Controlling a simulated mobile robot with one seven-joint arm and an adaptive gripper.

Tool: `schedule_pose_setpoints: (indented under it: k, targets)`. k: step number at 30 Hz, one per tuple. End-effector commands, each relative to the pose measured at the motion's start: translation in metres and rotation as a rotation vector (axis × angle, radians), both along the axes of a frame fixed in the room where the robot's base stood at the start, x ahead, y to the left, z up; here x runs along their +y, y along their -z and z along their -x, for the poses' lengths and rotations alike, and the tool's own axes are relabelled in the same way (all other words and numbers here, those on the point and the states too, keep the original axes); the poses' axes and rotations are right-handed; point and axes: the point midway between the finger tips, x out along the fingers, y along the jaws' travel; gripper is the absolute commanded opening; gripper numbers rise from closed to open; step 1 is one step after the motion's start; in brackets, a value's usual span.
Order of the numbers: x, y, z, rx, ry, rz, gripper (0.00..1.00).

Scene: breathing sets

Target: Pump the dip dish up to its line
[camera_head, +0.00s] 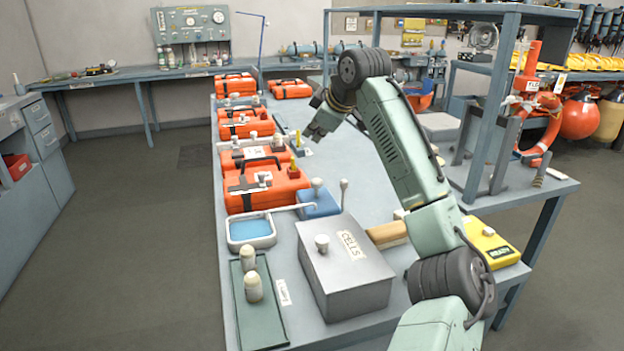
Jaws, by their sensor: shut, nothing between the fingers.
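The dip dish (232,245), a white-rimmed tray holding blue liquid, sits at the left edge of the bench. I cannot make out its line at this size. A blue block (322,209) with white knobs, likely the pump, stands just right of it. A thin white spout (292,207) reaches from the block toward the dish. My gripper (313,138) is shut and empty, above the bench well beyond the dish and block, near a small blue stand with a yellow peg (298,139).
A grey box marked CELLS (345,285) stands in front of the block. A green tray (262,325) with two pale bottles (250,272) lies nearer. Orange cases (265,186) line the left edge. The bench (365,165) is clear in the middle.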

Motion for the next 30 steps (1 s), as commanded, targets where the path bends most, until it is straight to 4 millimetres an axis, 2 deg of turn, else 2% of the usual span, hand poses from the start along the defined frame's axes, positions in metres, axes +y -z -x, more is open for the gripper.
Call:
schedule_pose_setpoints:
  k: [11,30]
  targets:
    - [0.001,0.007,0.0,-0.002,-0.001,-0.001,0.0]
    - [0.002,0.08,0.0,-0.002,-0.002,-0.003,0.0]
